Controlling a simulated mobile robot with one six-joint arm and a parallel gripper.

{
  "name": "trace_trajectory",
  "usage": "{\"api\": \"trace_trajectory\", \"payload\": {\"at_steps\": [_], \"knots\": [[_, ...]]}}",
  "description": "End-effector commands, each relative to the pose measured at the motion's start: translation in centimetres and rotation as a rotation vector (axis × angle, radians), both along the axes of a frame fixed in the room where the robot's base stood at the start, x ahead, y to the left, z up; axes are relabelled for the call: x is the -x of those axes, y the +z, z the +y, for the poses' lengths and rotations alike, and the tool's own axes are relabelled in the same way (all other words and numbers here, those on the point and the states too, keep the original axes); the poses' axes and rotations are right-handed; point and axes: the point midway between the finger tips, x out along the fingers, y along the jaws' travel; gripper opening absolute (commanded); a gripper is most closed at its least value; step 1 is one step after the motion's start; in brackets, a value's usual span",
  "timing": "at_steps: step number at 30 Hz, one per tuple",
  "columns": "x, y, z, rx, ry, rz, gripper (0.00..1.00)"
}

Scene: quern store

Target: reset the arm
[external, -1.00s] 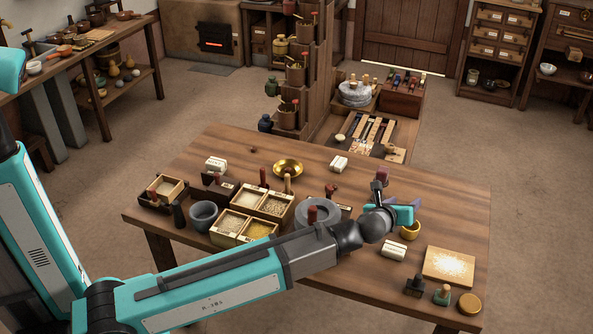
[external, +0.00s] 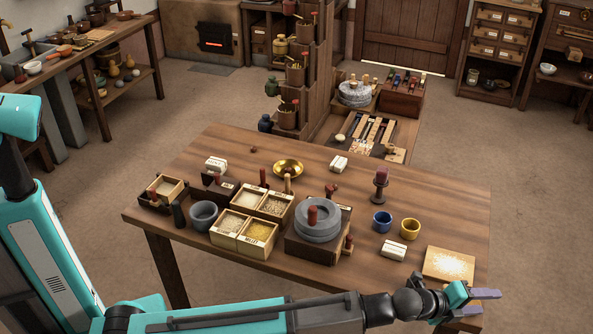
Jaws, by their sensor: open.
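My gripper (external: 484,300) is at the lower right of the external view, over the table's front right corner. Its jaws are open, with nothing seen between them. My arm runs along the bottom of the picture, in front of the table (external: 330,175). The gripper hides the small bottles and most of the round lid at that corner. A wooden board with pale powder (external: 450,264) lies just behind the gripper, apart from it in the picture.
A stone quern (external: 318,221) stands mid-table beside grain boxes (external: 247,229). The table's back middle has bare room.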

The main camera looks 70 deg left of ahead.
Motion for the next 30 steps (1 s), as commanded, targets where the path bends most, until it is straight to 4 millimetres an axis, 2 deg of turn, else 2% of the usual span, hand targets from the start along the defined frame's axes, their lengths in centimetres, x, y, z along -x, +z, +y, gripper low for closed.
{"api": "trace_trajectory", "payload": {"at_steps": [1, 6, 10, 13, 17, 23, 30], "knots": [[0.8, -1.4, -1.6, 0.037, -0.015, 0.033, 0.49], [3.7, -7.4, -5.7, 0.186, -0.029, 0.185, 0.49], [6.4, -12.1, -8.1, 0.293, -0.019, 0.314, 0.49], [8.5, -15.4, -9.1, 0.363, 0.004, 0.41, 0.49], [10.6, -19.8, -7.5, 0.42, 0.081, 0.526, 0.49], [14.0, -26.3, -2.2, 0.474, 0.258, 0.689, 0.49], [19.7, -33.0, 4.3, 0.53, 0.502, 0.867, 0.49]]}}
